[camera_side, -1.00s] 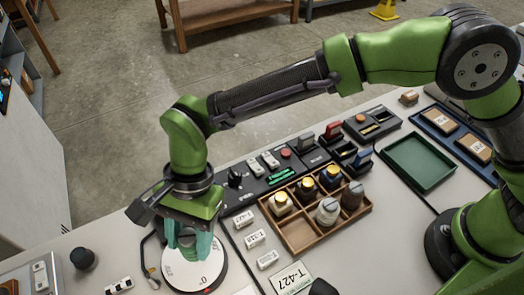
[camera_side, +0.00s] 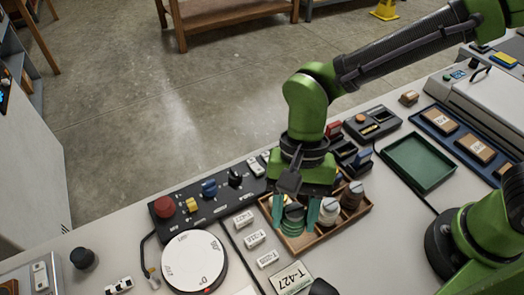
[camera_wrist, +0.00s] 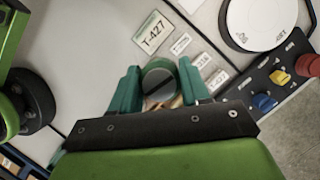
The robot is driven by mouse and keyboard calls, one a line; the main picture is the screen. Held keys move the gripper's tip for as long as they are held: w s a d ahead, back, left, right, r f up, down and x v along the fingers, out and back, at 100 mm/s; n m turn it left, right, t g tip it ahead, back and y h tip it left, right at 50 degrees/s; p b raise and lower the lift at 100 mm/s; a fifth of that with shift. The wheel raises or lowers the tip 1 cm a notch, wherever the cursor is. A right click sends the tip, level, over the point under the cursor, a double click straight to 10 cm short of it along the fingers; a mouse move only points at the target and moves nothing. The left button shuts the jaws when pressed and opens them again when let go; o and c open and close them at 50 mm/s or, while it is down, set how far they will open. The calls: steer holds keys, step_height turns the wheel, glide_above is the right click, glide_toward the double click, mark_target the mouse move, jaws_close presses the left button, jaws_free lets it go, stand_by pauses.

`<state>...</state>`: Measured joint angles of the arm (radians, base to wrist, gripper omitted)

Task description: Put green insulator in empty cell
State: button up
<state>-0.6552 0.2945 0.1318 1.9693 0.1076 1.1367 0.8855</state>
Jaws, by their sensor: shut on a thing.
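The green insulator (camera_side: 292,224) is ribbed and upright between the two teal fingers of my gripper (camera_side: 295,216). In the wrist view its round, dark-slotted top (camera_wrist: 158,84) sits between the fingertips (camera_wrist: 158,76). My gripper is shut on it. The insulator is at the front-left cell of the wooden divided tray (camera_side: 327,236). I cannot tell whether its base touches the cell floor. A whitish insulator (camera_side: 329,209) and a brown one (camera_side: 352,195) stand in the tray to the right. My gripper hides most of the back row.
A white round dial (camera_side: 194,262) and a black control panel (camera_side: 170,226) lie left of the tray. White labels (camera_side: 255,239) and a T-427 card (camera_side: 290,278) lie at its left and front. A green tray (camera_side: 418,162) to the right is empty.

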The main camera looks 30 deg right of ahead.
steer(key=d+f, duration=0.1)
steer(key=f, duration=0.2)
steer(key=w+d+f+n, duration=0.1)
steer(key=f, duration=0.2)
steer(key=d+f+n, duration=0.1)
steer(key=f, duration=0.1)
steer(key=shift+w+d+f+g+h, duration=0.25)
steer(key=shift+d+f+g+h, duration=0.05)
steer(key=shift+f+h, duration=0.1)
steer(key=shift+f, duration=0.15)
steer(key=o, duration=0.9)
steer(key=shift+o, duration=0.2)
